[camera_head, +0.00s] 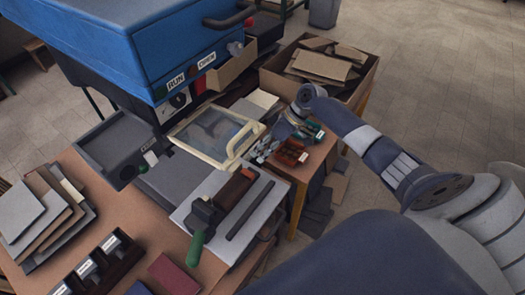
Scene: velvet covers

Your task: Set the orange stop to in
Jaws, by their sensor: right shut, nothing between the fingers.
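I cannot make out a clearly orange stop. A red-brown block (236,186) lies on the pale plate (191,207) at the front of the machine, beside a dark bar (250,210) and a dark clamp with a green handle (195,247). My right gripper (264,150) is shut and empty, just right of the cream-framed clear guard (228,150). Its fingers are small and hard to separate from the metal pieces around them. My left gripper is not in view.
A small red rack (291,153) stands close to my right gripper. A cardboard box (350,90) of scraps is behind. Stacked boards (30,215) and a dark tray (125,258) are at left.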

